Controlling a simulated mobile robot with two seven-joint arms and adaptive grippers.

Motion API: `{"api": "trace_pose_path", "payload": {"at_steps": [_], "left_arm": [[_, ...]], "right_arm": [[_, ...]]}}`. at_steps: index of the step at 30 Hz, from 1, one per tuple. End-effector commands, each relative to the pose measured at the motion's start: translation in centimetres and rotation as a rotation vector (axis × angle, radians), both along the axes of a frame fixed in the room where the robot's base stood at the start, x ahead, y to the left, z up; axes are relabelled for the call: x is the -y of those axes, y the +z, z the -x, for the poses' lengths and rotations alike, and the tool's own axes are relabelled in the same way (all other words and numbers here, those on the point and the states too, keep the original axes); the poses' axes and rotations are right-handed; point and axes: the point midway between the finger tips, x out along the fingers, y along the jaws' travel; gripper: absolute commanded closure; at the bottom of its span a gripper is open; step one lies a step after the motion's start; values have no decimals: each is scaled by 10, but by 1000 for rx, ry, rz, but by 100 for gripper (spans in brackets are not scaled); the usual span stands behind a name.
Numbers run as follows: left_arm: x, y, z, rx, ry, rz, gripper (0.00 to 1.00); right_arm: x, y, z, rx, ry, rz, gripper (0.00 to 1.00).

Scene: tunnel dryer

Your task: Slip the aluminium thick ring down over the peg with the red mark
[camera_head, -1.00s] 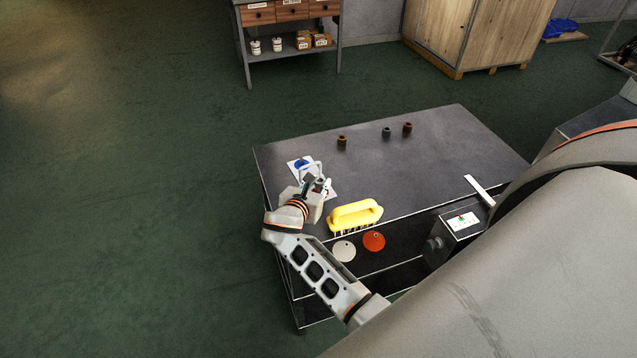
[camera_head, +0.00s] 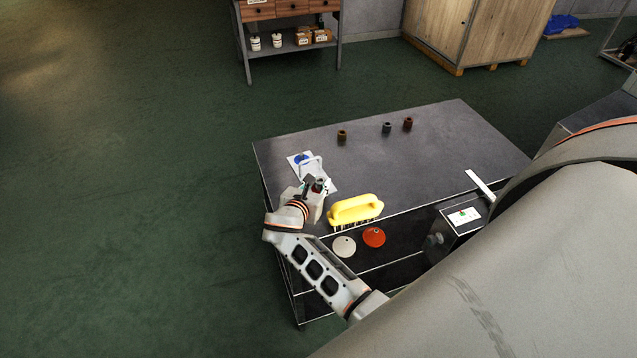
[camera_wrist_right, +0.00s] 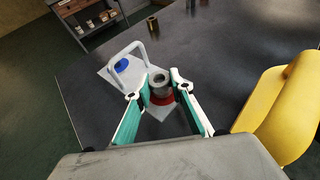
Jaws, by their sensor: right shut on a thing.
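The aluminium thick ring (camera_wrist_right: 160,84) is a grey, short hollow cylinder between the green-padded fingers of my right gripper (camera_wrist_right: 159,88). The right gripper (camera_head: 318,184) is shut on it, over the near part of a white plate (camera_head: 332,190) at the table's left end. A red mark (camera_wrist_right: 163,99) shows just below the ring in the right wrist view. The peg at this mark is hidden by the ring and fingers, so I cannot tell whether the ring is around it or above it. My left gripper is not in view.
A grey arched handle (camera_wrist_right: 142,58) and a blue mark (camera_wrist_right: 123,66) are on the plate beyond the ring. A yellow brush (camera_head: 355,209) stands close right. Several small cylinders, one being brown (camera_head: 342,134), stand at the back. The table's middle (camera_head: 430,160) is clear.

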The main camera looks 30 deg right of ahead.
Motion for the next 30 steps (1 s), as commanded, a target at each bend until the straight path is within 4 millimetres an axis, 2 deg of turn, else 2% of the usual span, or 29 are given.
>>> {"api": "trace_pose_path", "payload": {"at_steps": [5,6,7,8,20,30], "left_arm": [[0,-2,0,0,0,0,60],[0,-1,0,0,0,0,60],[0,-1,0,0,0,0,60],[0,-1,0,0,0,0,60],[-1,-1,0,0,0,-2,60],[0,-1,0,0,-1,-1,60]], "right_arm": [[0,-4,0,1,0,1,99],[0,-4,0,1,0,1,68],[0,-3,0,1,0,1,60],[0,-3,0,1,0,1,58],[-5,-2,3,0,1,-1,58],[-42,17,32,-1,1,-2,58]]}}
